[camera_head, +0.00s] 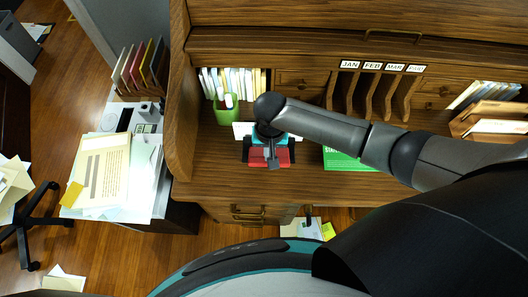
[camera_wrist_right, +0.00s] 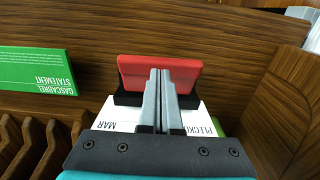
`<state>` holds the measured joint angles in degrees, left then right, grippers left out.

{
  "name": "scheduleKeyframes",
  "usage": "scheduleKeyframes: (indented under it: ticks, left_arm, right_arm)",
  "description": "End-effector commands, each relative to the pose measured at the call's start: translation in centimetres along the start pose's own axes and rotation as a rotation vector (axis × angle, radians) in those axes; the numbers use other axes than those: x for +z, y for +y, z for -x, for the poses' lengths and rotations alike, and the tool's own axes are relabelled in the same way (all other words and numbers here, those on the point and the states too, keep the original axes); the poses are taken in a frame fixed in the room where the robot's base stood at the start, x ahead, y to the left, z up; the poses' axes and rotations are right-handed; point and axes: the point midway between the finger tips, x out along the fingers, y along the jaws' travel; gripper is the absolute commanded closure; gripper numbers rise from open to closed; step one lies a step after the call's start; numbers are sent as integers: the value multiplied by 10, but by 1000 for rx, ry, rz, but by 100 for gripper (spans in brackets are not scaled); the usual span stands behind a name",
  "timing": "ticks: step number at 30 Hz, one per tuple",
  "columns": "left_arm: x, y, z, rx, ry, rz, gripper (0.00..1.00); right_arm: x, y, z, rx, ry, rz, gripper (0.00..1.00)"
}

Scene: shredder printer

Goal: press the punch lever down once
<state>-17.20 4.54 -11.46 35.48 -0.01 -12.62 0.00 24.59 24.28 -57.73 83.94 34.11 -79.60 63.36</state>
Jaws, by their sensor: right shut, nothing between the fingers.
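The punch stands on the desk, with a red lever (camera_head: 283,156) and a dark base. In the right wrist view the red lever (camera_wrist_right: 188,68) lies just beyond my fingertips, and the black base (camera_wrist_right: 127,98) shows below it. My right gripper (camera_head: 274,165) is shut and empty, over the middle of the lever; it also shows in the right wrist view (camera_wrist_right: 161,73). The fingers hide part of the lever, and I cannot tell whether they touch it. My left gripper is not in view.
A white printed sheet (camera_wrist_right: 120,115) lies at the punch. A green box or booklet (camera_head: 345,160) lies to its right. A green cup (camera_head: 227,112) stands behind left. Wooden dividers (camera_head: 370,95) line the desk's back. Bare desk surface (camera_head: 215,170) is free left of the punch.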

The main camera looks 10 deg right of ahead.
Motion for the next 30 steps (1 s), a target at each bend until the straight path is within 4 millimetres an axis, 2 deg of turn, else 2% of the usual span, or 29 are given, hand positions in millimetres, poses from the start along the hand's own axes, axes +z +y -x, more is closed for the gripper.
scheduleKeyframes:
  ticks: [24, 30]
  left_arm:
    - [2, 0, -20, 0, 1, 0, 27]
    - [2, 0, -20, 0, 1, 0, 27]
  right_arm:
    - [0, 0, -35, 1, 1, -1, 100]
    - [-1, 1, -36, 1, 4, -1, 100]
